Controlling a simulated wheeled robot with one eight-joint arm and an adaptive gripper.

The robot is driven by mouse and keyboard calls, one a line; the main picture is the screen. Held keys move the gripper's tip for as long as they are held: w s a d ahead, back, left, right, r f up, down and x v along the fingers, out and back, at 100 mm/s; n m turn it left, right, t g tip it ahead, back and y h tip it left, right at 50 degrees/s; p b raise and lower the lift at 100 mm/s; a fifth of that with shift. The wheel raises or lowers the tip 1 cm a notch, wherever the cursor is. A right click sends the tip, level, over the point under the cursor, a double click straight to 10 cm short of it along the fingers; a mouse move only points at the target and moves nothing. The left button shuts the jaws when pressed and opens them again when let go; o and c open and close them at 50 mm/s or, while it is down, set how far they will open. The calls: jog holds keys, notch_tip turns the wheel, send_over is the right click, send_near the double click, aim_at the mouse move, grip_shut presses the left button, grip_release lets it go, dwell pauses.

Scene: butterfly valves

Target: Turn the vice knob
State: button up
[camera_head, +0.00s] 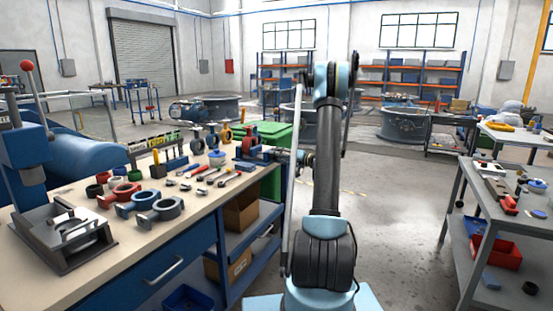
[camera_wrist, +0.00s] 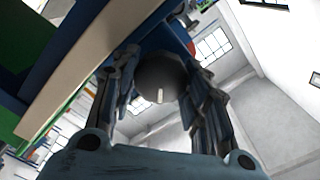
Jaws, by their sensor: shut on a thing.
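The blue vice (camera_head: 250,148) sits at the far right corner of the bench in the head view. Its knob (camera_wrist: 162,75) is a dark, rounded end with a short pale mark, centred in the wrist view. My gripper (camera_head: 284,157) is at the outer side of the vice, past the bench edge. In the wrist view one finger lies on each side of the knob, and the gripper is shut on it. The exact finger contact is shaded, and in the head view the knob is hard to make out.
The workbench (camera_head: 140,243) at left holds several valve rings, loose tools and a blue press (camera_head: 25,155). A green bin (camera_head: 272,132) stands behind the vice. A grey cart (camera_head: 502,215) stands at right. The floor between (camera_head: 400,215) is clear.

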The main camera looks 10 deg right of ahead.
jog(key=m, duration=0.4)
jog(key=shift+w+d+f+m, duration=0.1)
jog(key=shift+w+d+m, duration=0.1)
jog(key=shift+m, duration=0.2)
jog(key=m, duration=0.3)
jog(key=shift+f+m, duration=0.1)
jog(key=shift+m, duration=0.2)
jog(key=m, duration=0.4)
jog(key=shift+s+f, duration=0.1)
jog(key=m, duration=0.4)
jog(key=shift+a, duration=0.1)
jog(key=m, duration=0.4)
jog(key=shift+m, duration=0.3)
jog(key=m, duration=0.3)
jog(key=shift+m, duration=0.4)
jog(key=m, duration=0.3)
jog(key=shift+s, duration=0.1)
jog(key=shift+m, duration=2.1)
